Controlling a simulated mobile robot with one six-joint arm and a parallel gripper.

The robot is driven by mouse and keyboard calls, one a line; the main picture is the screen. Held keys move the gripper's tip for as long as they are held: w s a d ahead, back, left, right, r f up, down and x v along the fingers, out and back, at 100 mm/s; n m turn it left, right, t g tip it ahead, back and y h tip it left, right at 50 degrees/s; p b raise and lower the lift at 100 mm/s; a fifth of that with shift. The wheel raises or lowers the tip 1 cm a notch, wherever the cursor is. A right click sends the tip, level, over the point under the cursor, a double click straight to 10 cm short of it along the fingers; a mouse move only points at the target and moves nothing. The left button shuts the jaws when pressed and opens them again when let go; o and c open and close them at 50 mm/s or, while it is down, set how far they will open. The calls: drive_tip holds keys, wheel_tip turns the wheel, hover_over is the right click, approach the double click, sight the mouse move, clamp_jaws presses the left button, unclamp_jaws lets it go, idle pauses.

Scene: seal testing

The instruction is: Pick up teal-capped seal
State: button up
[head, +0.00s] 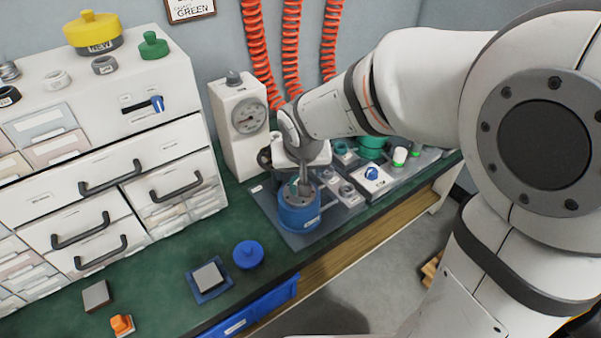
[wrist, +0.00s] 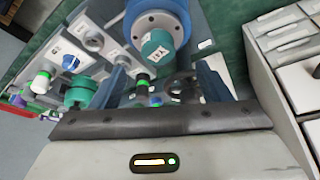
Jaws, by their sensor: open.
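A small teal cap with a printed label (wrist: 157,47) shows between my fingers in the wrist view, at the near edge of a blue round pot's grey top. I take it for the teal-capped seal. The blue pot (wrist: 178,14) also shows in the head view (head: 299,217), on a grey plate on the bench. My gripper (head: 303,180) is over the pot and hides most of its top. In the wrist view my gripper (wrist: 161,75) is open, with one finger on each side of the teal cap. Contact cannot be told.
A white gauge unit (head: 243,125) stands behind the pot. A panel with a blue knob (head: 372,174) and a larger green-teal fitting (wrist: 80,92) is beside it. White drawers (head: 110,190) stand left. A blue knobbed lid (head: 248,254) lies on the green bench in front.

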drive_tip(key=b+x, duration=0.1)
drive_tip(key=x, duration=0.7)
drive_tip(key=shift+w+d+f+b, duration=0.1)
drive_tip(key=shift+w+f+b, duration=0.05)
drive_tip(key=shift+w+b, duration=0.2)
drive_tip(key=c, duration=1.4)
